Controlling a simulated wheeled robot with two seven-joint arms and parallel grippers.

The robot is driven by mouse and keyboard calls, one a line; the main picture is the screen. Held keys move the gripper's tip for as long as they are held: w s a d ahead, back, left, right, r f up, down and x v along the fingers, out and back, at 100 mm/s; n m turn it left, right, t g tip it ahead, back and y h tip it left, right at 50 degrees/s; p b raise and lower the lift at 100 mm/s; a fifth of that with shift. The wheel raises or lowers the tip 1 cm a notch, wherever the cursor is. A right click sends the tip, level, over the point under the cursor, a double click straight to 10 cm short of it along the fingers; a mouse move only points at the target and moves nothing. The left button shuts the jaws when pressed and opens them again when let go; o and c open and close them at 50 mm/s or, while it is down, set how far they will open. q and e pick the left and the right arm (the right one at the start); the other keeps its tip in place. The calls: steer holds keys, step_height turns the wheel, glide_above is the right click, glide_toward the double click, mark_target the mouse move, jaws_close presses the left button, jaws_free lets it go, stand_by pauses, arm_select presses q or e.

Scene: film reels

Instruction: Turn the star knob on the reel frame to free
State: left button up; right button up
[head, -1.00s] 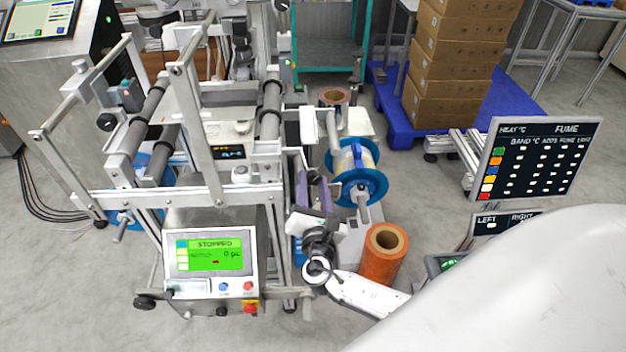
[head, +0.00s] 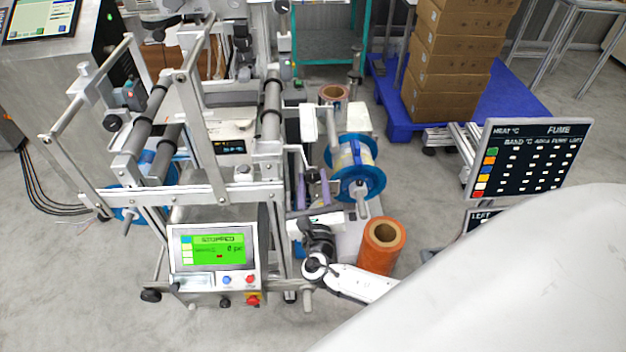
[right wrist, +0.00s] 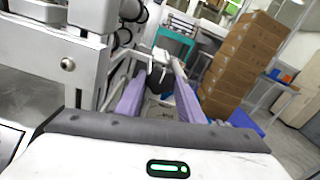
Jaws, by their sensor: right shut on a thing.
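The reel frame (head: 232,193) is a grey metal stand with rollers at the left of the head view. My right gripper (head: 313,187) is beside its right side, fingers pointing away. In the right wrist view its two purple fingers (right wrist: 159,88) stand on either side of a dark knob-like thing (right wrist: 158,77), which I take for the star knob. The gripper is shut on it. The knob is small and partly hidden by the fingers, so I cannot make out its turned position. My left gripper is not in view.
A blue-flanged reel (head: 355,182) sits just right of my gripper. An orange roll (head: 381,247) stands in front of it. A control box with a green screen (head: 213,250) is at the front. Stacked cartons (head: 452,60) stand on a blue pallet behind. Open floor lies left.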

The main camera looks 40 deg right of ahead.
steer(key=shift+f, duration=0.1)
stand_by(0.3)
steer(key=o, duration=1.1)
steer(key=shift+c, duration=0.2)
steer(key=v, duration=1)
steer(key=shift+s, duration=0.2)
steer(key=shift+a, duration=0.1)
